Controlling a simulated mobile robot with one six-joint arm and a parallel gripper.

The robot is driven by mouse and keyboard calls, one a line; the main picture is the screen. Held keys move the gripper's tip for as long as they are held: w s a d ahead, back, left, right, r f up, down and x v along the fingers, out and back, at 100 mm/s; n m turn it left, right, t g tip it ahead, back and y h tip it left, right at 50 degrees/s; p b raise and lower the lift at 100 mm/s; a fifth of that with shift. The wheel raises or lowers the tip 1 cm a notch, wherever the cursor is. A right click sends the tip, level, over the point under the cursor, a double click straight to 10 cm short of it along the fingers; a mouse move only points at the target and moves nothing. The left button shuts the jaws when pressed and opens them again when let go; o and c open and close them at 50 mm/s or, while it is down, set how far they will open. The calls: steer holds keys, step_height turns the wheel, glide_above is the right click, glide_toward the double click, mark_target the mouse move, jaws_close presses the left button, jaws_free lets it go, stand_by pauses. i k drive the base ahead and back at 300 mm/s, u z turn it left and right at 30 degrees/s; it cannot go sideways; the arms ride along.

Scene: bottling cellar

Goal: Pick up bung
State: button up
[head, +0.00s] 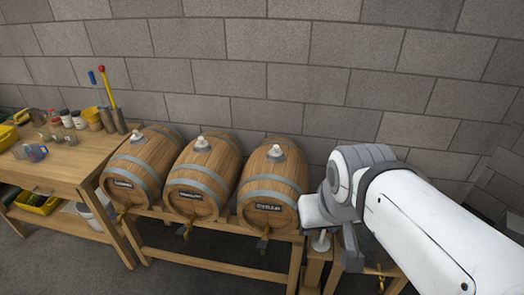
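Three wooden barrels lie on a wooden rack. A pale bung-like piece sits on top of the left barrel (136,136), another on the middle barrel (202,144), and a greyer one on the right barrel (275,152). My gripper (335,240) is at the right of the right barrel, pointing down over a small wooden stand (316,268). A small pale object (320,241) shows just below it, on or above the stand; I cannot tell whether it is a bung or whether the gripper touches it.
A wooden workbench (70,160) at the left holds jars, cups and upright tools with blue and red tops. A yellow bin (38,203) and a white bucket (97,215) are beneath it. A block wall closes the back. Grey floor is clear in front.

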mark_target(276, 152)
steer(key=i, duration=1)
steer(key=u, duration=0.05)
